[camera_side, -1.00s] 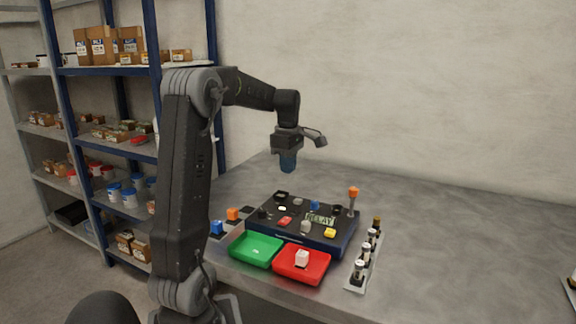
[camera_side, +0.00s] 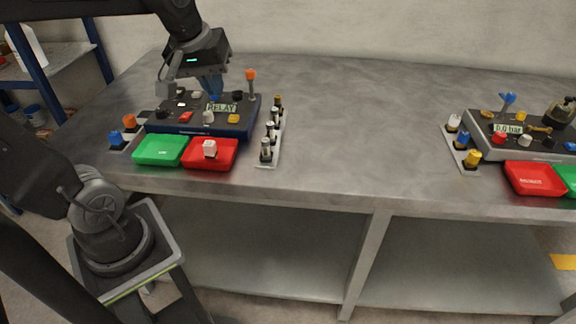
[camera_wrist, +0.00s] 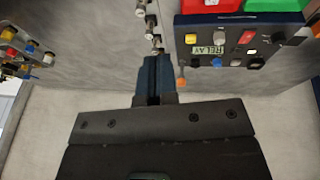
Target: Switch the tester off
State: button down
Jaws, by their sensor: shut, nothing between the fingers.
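The tester (camera_side: 187,129) is a dark blue box with a black top on the bench, also in the wrist view (camera_wrist: 197,28). Its display (camera_side: 221,108) reads RELAY. Red, yellow, white, blue and black controls sit on its top. A lever with an orange cap (camera_side: 251,76) stands upright at its back right corner; the cap also shows in the wrist view (camera_wrist: 181,82). My gripper (camera_side: 214,88) is shut and empty, with blue fingers near the tester's back edge in the side view. In the wrist view its fingers (camera_wrist: 155,62) show beside the lever; contact cannot be told.
A green tray (camera_side: 148,158) and a red tray (camera_side: 193,165) holding a white piece stand before the tester. A strip with several dark-and-silver parts (camera_side: 266,150) lies to its right. A second panel (camera_side: 482,134) reading 0.0 bar stands far right. The bench middle is clear.

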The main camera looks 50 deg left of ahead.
jog(key=s+d+f+m+t+h, duration=0.1)
jog(key=s+d+f+m+t, duration=0.15)
jog(key=s+d+m, duration=0.55)
jog(key=n+g+h, duration=0.1)
jog(key=n+g, duration=0.6)
jog(key=n, duration=1.9)
send_over(186, 117)
jog(key=w+a, duration=0.2)
jog(key=f, duration=0.4)
jog(key=s+d+f, duration=0.1)
jog(key=f, duration=0.9)
jog(key=shift+s+d+f, duration=0.1)
jog(key=shift+s+d, duration=0.15)
jog(key=shift+s, duration=0.15)
